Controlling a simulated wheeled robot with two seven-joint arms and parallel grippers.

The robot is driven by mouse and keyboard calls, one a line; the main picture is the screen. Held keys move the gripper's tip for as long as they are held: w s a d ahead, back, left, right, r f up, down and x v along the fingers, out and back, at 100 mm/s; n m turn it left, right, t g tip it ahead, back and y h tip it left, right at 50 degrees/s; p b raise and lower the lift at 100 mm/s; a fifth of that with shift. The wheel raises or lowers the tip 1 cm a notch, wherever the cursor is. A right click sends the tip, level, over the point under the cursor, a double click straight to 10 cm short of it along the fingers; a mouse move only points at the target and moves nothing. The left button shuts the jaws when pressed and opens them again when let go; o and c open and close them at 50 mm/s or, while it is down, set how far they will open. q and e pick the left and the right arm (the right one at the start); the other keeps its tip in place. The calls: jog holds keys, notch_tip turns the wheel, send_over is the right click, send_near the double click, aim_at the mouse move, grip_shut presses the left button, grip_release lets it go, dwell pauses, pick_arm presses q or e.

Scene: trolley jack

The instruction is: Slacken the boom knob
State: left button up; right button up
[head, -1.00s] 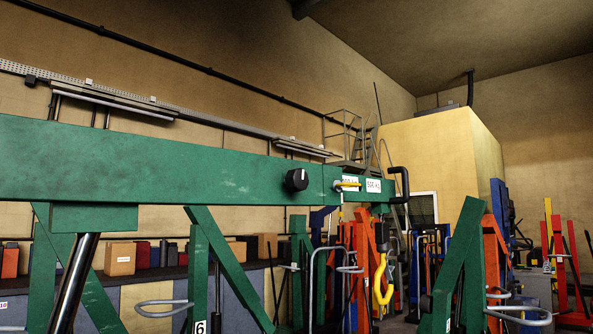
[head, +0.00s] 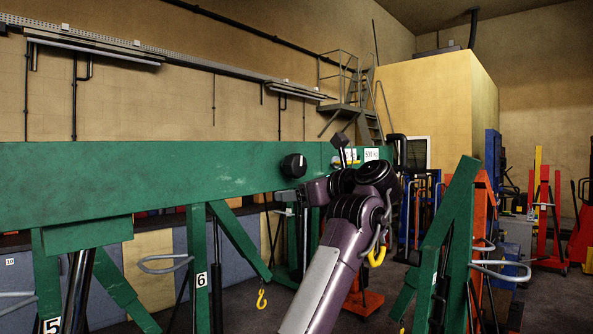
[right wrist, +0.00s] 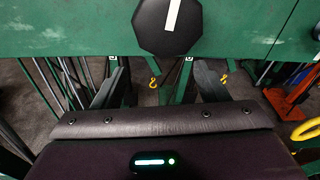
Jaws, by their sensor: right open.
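The boom knob (head: 293,165) is a black knob with a white mark on the side of the green boom (head: 150,180). In the right wrist view the knob (right wrist: 170,25) is at the top centre, with its white mark upright on the green boom face (right wrist: 70,28). My right gripper (right wrist: 160,85) is open, its two dark fingers spread apart below the knob in that picture, with nothing between them. In the head view my purple right arm rises from the bottom to just right of and below the knob, and its fingers are mostly hidden. My left gripper is not in view.
Green legs (head: 197,260) stand under the boom. A yellow hook (head: 262,299) hangs below it, and a larger yellow hook (head: 376,257) is partly behind my arm. Orange and red equipment (head: 545,225) stands at the right. The space before the boom's left part looks clear.

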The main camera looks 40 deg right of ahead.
aim_at(301, 162)
jog(key=s+r, duration=0.2)
jog(key=s+r+m+t+p, duration=0.1)
jog(key=r, duration=0.1)
jog(key=s+r+m+y, duration=0.1)
jog(key=s+r, duration=0.1)
jog(key=shift+s+d+t, duration=0.3)
jog(key=shift+s+d, duration=0.05)
jog(key=w+p, duration=0.1)
jog(key=w, duration=0.1)
jog(key=w+p, duration=0.1)
jog(key=w, duration=0.1)
jog(key=w+p, duration=0.1)
jog(key=w, duration=0.1)
jog(key=shift+w+a+p, duration=0.15)
jog(key=shift+a+p, duration=0.15)
jog(key=shift+p, duration=0.1)
jog(key=shift+w+f, duration=0.1)
jog(key=shift+w, duration=0.3)
jog(key=shift+c, duration=0.5)
